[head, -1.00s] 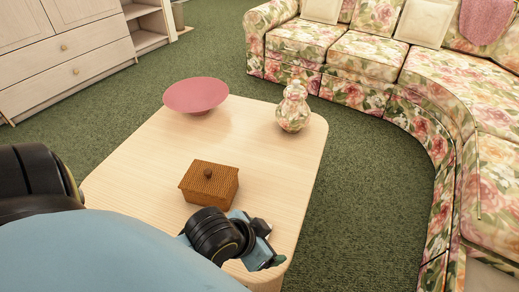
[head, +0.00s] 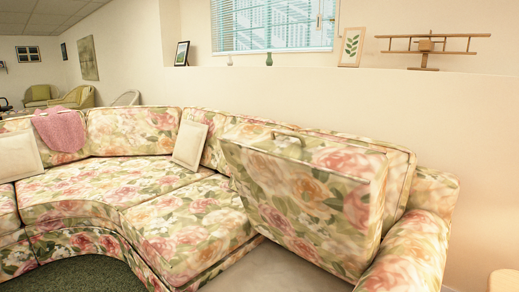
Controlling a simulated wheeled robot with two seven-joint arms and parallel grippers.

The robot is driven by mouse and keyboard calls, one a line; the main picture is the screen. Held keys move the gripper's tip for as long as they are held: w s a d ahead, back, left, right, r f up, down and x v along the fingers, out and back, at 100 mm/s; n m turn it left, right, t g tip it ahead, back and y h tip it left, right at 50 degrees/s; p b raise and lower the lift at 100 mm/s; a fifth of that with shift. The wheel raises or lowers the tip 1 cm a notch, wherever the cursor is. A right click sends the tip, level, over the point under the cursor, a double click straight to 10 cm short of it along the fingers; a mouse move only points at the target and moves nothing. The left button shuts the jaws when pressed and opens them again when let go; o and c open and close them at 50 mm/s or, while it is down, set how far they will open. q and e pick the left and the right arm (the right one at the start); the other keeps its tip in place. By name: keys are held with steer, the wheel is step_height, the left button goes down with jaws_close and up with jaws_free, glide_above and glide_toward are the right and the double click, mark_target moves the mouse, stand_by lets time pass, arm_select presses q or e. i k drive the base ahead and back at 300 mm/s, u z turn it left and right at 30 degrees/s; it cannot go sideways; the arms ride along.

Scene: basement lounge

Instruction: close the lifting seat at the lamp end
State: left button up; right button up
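The lifting seat (head: 300,200) is a floral cushion panel at the right end of the curved floral sofa (head: 160,215). It stands raised and tilted, leaning back toward the backrest. No lamp is clearly seen; a warm glow lights the wall at the lower right. Neither of my grippers is in view.
A wooden model plane (head: 428,48), a leaf picture (head: 352,47) and a dark frame (head: 181,53) stand on the wall ledge. Cream pillows (head: 190,144) and a pink throw (head: 60,130) lie on the sofa.

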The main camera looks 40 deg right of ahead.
mark_target(322, 199)
steer(key=k, duration=0.9)
steer(key=u, duration=1)
steer(key=i, duration=0.75)
steer(key=z, duration=2.6)
steer(key=i, duration=0.5)
